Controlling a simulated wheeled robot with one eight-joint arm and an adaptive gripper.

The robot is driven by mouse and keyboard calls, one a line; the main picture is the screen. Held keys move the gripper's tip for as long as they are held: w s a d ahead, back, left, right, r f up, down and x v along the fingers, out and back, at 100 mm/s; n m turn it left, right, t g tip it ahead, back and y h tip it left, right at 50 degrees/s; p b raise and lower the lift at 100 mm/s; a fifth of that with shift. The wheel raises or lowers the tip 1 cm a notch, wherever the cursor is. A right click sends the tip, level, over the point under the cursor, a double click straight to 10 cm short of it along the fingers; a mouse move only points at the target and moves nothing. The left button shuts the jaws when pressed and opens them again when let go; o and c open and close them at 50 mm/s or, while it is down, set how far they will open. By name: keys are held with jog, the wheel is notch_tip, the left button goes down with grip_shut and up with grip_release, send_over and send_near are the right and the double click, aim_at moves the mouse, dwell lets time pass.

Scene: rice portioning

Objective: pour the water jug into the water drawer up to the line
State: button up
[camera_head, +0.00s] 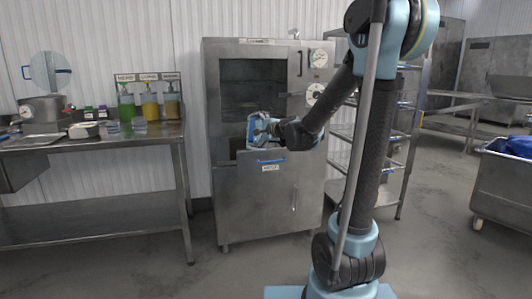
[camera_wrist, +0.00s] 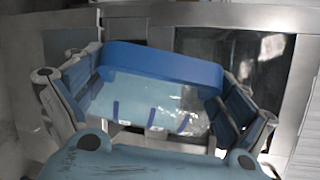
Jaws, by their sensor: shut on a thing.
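The water jug (camera_wrist: 150,92) is a clear vessel with a broad blue band and short blue marks, seen between the fingers in the wrist view. My gripper (camera_wrist: 157,98) is shut on it; the fingers press on its two sides. In the head view my gripper (camera_head: 263,128) is in front of the steel cabinet, just above the water drawer (camera_head: 250,164).
The steel cabinet (camera_head: 222,200) has a dark window and two dials at its right. A steel table (camera_head: 90,142) at the left holds a pot and coloured bottles (camera_head: 149,105). A wire rack (camera_head: 395,165) stands at the right.

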aim_at(261, 125)
jog(key=shift+w+d+f+m+g+h+p, duration=0.15)
jog(key=shift+w+m+g+p, duration=0.1)
jog(key=shift+w+p, duration=0.15)
jog(key=shift+w+d+f+m+g+h+p, duration=0.1)
jog(key=shift+w+m+g+h+p, duration=0.05)
jog(key=shift+w+m+g+p, duration=0.15)
dwell(0.6)
jog(key=shift+w, duration=0.15)
jog(key=shift+w+r+m+g, duration=0.25)
jog(key=shift+w+m+g, duration=0.1)
jog(key=shift+w+g, duration=0.1)
jog(key=shift+w+d+r+p, duration=0.15)
jog(key=shift+w+p, duration=0.15)
jog(key=shift+p, duration=0.1)
jog(key=shift+w+d+r+m+g+p, duration=0.1)
jog(key=shift+w+r+m+g+p, duration=0.3)
jog(key=shift+m+g, duration=0.3)
dwell(0.4)
jog(key=shift+w+d+f+m+g+p, duration=0.1)
jog(key=shift+w+f+m+g+p, duration=0.3)
jog(key=shift+g+p, duration=0.45)
dwell(1.6)
